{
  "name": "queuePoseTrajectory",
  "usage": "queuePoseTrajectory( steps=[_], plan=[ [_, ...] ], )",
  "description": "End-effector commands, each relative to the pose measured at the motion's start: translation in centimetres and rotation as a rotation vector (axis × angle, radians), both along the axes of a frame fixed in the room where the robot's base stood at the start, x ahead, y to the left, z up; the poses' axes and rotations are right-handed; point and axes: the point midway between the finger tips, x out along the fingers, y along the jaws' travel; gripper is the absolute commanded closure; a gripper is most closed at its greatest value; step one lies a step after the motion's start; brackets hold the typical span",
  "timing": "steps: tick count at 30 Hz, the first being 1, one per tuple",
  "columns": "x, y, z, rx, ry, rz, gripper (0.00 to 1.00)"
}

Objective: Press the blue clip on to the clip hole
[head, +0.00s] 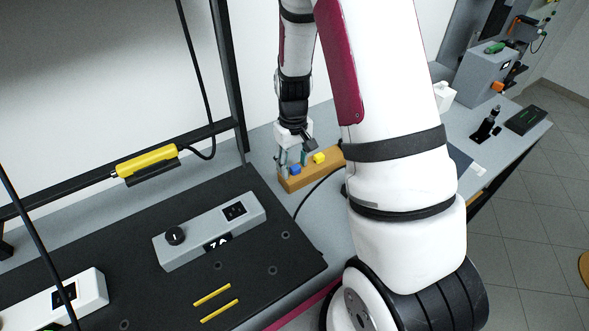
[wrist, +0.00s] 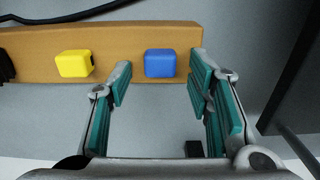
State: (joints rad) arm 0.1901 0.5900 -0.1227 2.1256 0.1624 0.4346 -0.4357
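The blue clip (wrist: 160,63) sits on a long wooden block (wrist: 120,38) in the wrist view, near the block's right end. In the head view the blue clip (head: 295,169) is at the near left end of the wooden block (head: 300,183). My gripper (wrist: 161,80) is open, with teal-padded fingers to the left and right of the blue clip and a gap on each side. It also shows in the head view (head: 291,159), at the block. Nothing is seen between the pads except the clip beyond them. I cannot make out the clip hole.
A yellow clip (wrist: 75,64) sits on the same block, left of the blue one. A black cable (wrist: 85,12) runs behind the block. A black board with a grey device (head: 210,230) lies at front left. A dark post (wrist: 295,75) stands at right.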

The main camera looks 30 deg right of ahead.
Motion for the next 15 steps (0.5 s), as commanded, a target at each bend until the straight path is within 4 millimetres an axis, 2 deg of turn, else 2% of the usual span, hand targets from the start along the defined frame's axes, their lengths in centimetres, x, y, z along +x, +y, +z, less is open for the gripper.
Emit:
queuePoseTrajectory(
  steps=[1, 6, 15],
  plan=[
    [0.01, 0.0, 0.01, 0.0, 0.0, 0.0, 0.65],
    [0.02, 0.01, 0.02, 0.0, 0.0, 0.0, 1.0],
    [0.02, 0.01, 0.39, 0.0, -0.001, 0.001, 1.0]
  ],
)
